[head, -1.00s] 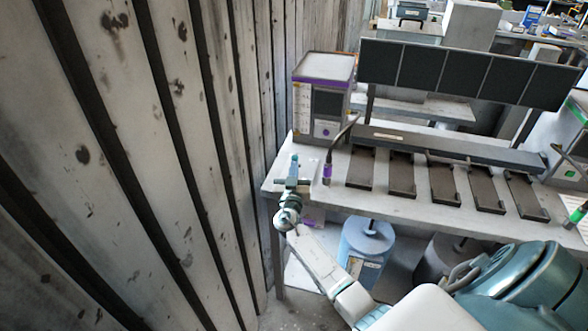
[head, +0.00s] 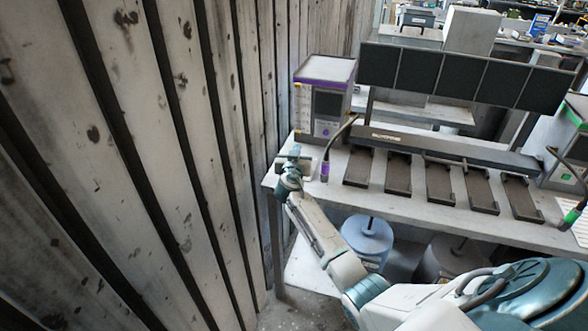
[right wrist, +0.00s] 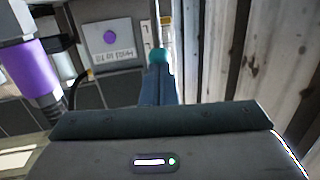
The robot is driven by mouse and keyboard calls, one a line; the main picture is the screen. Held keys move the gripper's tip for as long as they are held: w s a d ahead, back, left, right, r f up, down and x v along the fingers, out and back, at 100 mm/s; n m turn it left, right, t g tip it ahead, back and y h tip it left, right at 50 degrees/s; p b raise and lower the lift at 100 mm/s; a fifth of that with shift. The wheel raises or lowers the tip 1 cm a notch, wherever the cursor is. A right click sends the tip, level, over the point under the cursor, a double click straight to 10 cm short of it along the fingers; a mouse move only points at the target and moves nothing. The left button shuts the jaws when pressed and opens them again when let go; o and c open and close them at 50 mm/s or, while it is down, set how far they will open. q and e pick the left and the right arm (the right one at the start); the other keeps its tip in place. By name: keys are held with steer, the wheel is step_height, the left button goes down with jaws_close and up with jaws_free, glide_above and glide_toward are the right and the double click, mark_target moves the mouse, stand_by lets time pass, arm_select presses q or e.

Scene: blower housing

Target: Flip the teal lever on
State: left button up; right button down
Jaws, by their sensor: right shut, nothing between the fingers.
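A teal piece (right wrist: 158,56) on the end of a thin metal rod shows in the right wrist view, just beyond my right gripper (right wrist: 159,88). I take it to be the teal lever. My blue fingers are shut and empty; I cannot tell whether they touch the teal piece. In the head view my right gripper (head: 295,157) is over the left end of the workbench (head: 400,205), in front of the purple-striped machine (head: 323,95). The lever cannot be made out clearly there, as the gripper covers that spot. My left gripper is not in view.
A purple-banded nozzle (head: 325,170) on a bent dark hose stands right of my gripper; it looms large in the right wrist view (right wrist: 32,70). The plank wall (head: 210,130) is close on the left. Dark trays (head: 398,173) line the bench.

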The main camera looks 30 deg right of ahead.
steer(key=shift+w+d+r, duration=0.2)
steer(key=shift+w+d, duration=0.05)
steer(key=shift+d, duration=0.05)
steer(key=shift+w+d+r+g+y, duration=0.3)
steer(key=shift+d+g+y, duration=0.15)
steer(key=shift+g, duration=0.25)
steer(key=shift+w+d+m+g+y, duration=0.3)
steer(key=shift+w+d+g+y, duration=0.3)
steer(key=shift+w+d, duration=0.2)
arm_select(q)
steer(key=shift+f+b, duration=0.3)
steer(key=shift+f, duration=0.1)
arm_select(e)
steer(key=shift+w+d, duration=0.3)
steer(key=shift+d, duration=0.1)
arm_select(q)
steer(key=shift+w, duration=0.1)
arm_select(e)
steer(key=shift+d, duration=0.1)
steer(key=shift+r, duration=0.1)
